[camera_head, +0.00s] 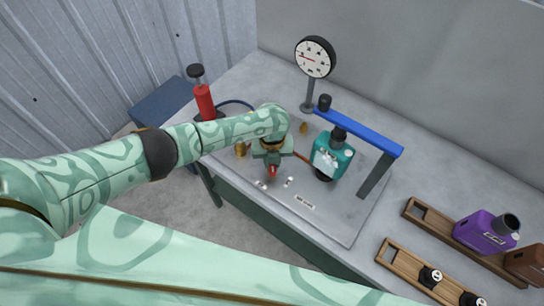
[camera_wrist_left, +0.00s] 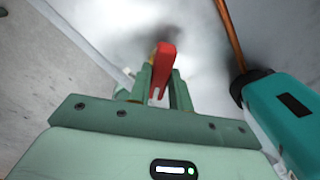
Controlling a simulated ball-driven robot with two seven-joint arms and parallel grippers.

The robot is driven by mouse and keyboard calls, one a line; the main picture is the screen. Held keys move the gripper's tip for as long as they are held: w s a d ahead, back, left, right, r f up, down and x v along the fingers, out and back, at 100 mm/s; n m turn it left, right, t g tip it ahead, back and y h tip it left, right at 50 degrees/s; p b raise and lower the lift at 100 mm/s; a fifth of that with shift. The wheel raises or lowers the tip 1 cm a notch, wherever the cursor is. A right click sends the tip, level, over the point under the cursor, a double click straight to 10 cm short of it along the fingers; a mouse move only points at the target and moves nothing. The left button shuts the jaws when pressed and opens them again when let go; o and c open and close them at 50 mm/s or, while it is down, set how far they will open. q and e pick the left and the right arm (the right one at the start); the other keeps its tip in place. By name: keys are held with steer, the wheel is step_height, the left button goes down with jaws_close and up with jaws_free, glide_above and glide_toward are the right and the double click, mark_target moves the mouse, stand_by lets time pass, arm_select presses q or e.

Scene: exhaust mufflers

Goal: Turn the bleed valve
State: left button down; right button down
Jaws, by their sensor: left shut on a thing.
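The red handle of the bleed valve (camera_head: 272,170) shows just below my left gripper (camera_head: 270,158) on the grey metal plate. The valve body is mostly hidden by the gripper in the head view. In the left wrist view, the red handle (camera_wrist_left: 164,62) stands between the two fingers of my left gripper (camera_wrist_left: 158,85), which is shut on it. A bit of brass shows behind the handle. My right gripper is not in view.
A teal muffler (camera_head: 331,158) stands right of the gripper under a blue clamp bar (camera_head: 360,131). A copper pipe (camera_wrist_left: 231,35) runs near it. A dial gauge (camera_head: 315,57) and a red pump (camera_head: 204,100) stand behind. Wooden racks (camera_head: 408,271) lie right.

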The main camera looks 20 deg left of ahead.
arm_select(q)
steer(key=n+p, duration=0.2)
steer(key=n, duration=0.2)
steer(key=shift+r+n, duration=0.15)
steer(key=shift+n, duration=0.15)
steer(key=n+p, duration=0.2)
steer(key=n, duration=0.3)
steer(key=shift+w, duration=0.1)
steer(key=shift+n, duration=0.3)
steer(key=c, duration=1.3)
jaws_free()
step_height(320, 180, up, 16)
steer(key=p, duration=0.8)
